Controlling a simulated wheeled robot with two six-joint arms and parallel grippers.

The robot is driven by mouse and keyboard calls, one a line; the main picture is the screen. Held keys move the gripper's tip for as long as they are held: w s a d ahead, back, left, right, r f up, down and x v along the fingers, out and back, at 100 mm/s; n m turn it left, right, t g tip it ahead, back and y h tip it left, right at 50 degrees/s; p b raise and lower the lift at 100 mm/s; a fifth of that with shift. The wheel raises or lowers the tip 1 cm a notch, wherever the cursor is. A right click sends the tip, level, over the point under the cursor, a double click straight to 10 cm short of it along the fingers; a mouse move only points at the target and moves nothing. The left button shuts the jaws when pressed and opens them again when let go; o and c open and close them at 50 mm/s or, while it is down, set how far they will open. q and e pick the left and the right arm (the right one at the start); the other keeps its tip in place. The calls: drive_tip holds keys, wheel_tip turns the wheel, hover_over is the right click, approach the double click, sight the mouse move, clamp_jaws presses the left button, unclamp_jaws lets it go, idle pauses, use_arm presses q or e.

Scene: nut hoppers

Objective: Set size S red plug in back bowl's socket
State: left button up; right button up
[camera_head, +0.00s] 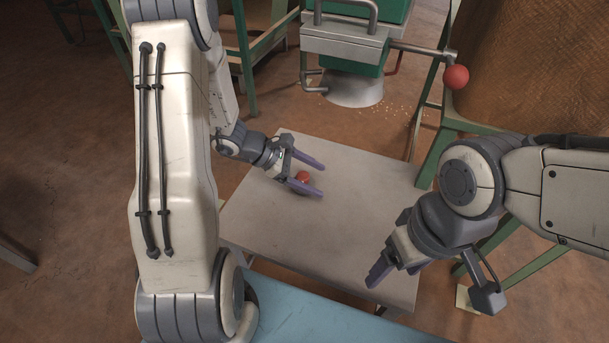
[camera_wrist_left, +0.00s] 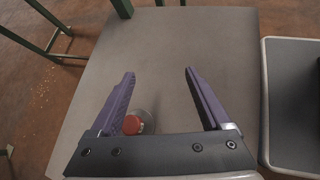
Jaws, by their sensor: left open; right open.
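A small red-topped piece (camera_head: 302,176), apparently the red plug, is at the grey table. In the left wrist view the red top (camera_wrist_left: 133,125) sits on a pale, glassy-looking body, partly hidden by the gripper's mount. My left gripper (camera_head: 321,179) is open over the table, its purple fingers pointing right. In its wrist view (camera_wrist_left: 160,73) the red top shows between the fingers, closer to the left one. I cannot tell its height relative to the fingers. My right gripper (camera_head: 374,274) is open and empty near the table's right front edge. I cannot make out a bowl's socket or a size mark.
The grey table (camera_head: 255,215) is otherwise bare. Behind it stands a green machine (camera_head: 352,52) with a metal spout and a lever ending in a red knob (camera_head: 456,77). A large brown sack-like container (camera_head: 530,70) fills the upper right. Green frames stand around.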

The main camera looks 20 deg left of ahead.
sight(311, 180)
use_arm(q)
drive_tip(key=w+a+f+n+t+y, duration=0.1)
drive_tip(key=w+a+f+n+t, duration=0.25)
drive_tip(key=a+n, duration=0.4)
drive_tip(key=shift+m+y, duration=0.3)
drive_tip(key=shift+m, duration=0.25)
drive_tip(key=f, duration=0.1)
drive_tip(key=w+f, duration=0.1)
drive_tip(key=f+b, duration=0.1)
drive_tip(key=shift+w+d+f, duration=0.3)
drive_tip(key=shift+w+d, duration=0.05)
drive_tip(key=shift+d, duration=0.05)
drive_tip(key=b+x, duration=0.1)
drive_tip(key=x, duration=0.4)
drive_tip(key=shift+s+a+f+b, duration=0.1)
drive_tip(key=shift+a+f+b, duration=0.05)
drive_tip(key=shift+b, duration=0.15)
drive_tip(key=shift+w+d+f, duration=0.2)
drive_tip(key=shift+w+d, duration=0.1)
clamp_jaws()
